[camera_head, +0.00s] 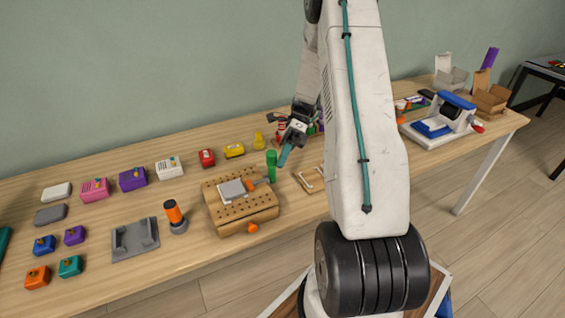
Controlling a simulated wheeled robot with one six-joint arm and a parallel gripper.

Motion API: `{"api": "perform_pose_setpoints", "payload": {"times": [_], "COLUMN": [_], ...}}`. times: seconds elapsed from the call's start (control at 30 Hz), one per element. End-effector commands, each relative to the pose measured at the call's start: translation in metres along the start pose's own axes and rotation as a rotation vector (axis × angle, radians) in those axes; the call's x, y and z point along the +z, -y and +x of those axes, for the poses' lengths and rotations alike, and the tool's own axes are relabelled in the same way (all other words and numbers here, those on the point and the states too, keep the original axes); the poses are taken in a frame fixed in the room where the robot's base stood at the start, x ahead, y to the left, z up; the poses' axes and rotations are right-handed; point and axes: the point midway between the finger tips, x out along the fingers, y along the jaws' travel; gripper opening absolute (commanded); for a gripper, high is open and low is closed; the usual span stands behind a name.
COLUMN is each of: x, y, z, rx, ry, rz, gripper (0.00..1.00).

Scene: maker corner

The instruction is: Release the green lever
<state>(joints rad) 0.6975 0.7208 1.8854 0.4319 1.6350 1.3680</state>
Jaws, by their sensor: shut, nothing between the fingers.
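The green lever (271,166) stands upright at the back right of a perforated wooden block (240,221) on the workbench. A grey plate (231,190) lies on the block, with an orange part beside it toward the lever. My gripper (283,159) is shut and empty, its teal fingers slanting down just right of the lever's upper part. From this view I cannot tell whether the fingers touch the lever. My arm stands in front and hides part of the bench to the right.
A black and orange upright tool (174,216) and a grey cradle (135,240) stand left of the block. Several coloured boxes line the left and back. A light wooden frame (310,179) lies right of the block. A blue and white press (443,122) stands farther right.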

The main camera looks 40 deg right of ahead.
Motion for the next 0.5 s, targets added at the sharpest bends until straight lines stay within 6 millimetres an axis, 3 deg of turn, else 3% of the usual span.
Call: {"api": "perform_pose_setpoints", "payload": {"times": [0.5], "x": [0.005], "y": [0.0039], "z": [-0.0072], "rx": [-0.011], "ry": [0.007], "rz": [-0.003], "gripper": [0.0]}}
